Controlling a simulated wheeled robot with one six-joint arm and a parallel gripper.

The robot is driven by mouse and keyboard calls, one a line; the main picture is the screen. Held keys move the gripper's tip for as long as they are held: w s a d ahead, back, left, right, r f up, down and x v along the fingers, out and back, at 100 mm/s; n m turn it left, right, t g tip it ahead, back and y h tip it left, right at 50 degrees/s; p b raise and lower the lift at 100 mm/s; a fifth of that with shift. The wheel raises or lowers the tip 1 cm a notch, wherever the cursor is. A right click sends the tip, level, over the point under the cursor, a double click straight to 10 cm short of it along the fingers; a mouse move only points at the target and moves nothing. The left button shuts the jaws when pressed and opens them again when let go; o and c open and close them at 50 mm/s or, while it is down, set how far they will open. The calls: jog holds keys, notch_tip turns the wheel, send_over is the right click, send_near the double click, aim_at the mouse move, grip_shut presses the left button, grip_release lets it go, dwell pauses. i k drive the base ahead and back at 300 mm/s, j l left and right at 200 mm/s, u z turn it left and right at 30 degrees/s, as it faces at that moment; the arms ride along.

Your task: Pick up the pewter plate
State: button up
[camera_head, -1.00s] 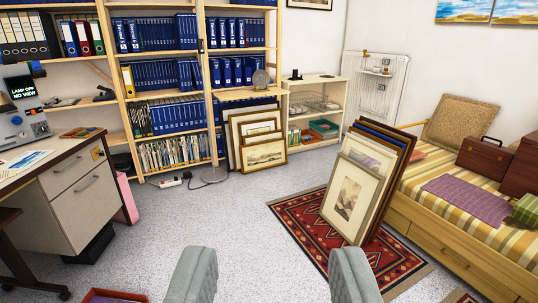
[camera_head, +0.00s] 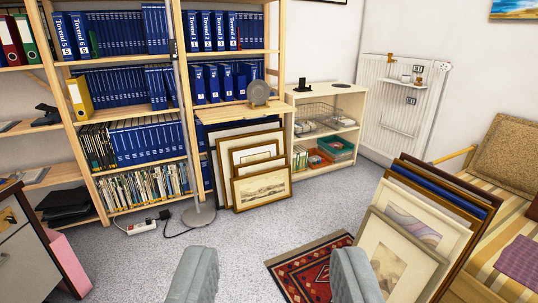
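A round grey plate (camera_head: 259,92), which looks like the pewter plate, stands upright on a pull-out wooden shelf board (camera_head: 232,114) of the bookcase. It is in the upper middle of the view, small and some way off. My gripper (camera_head: 272,278) is at the bottom of the view, its two grey fingers wide apart with nothing between them. It is well short of the plate and lower in the picture.
Framed prints (camera_head: 262,186) lean below the shelf board. More frames (camera_head: 410,240) lean at the right, by the bed (camera_head: 495,230) and red rug (camera_head: 305,270). A round-based stand (camera_head: 198,213) and power strip (camera_head: 142,227) are on the floor. Grey floor (camera_head: 240,238) ahead is clear.

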aim_at(258, 92)
jog(key=i, duration=3.8)
jog(key=i+l+u, duration=0.1)
jog(key=i+u, duration=0.2)
jog(key=i, duration=0.35)
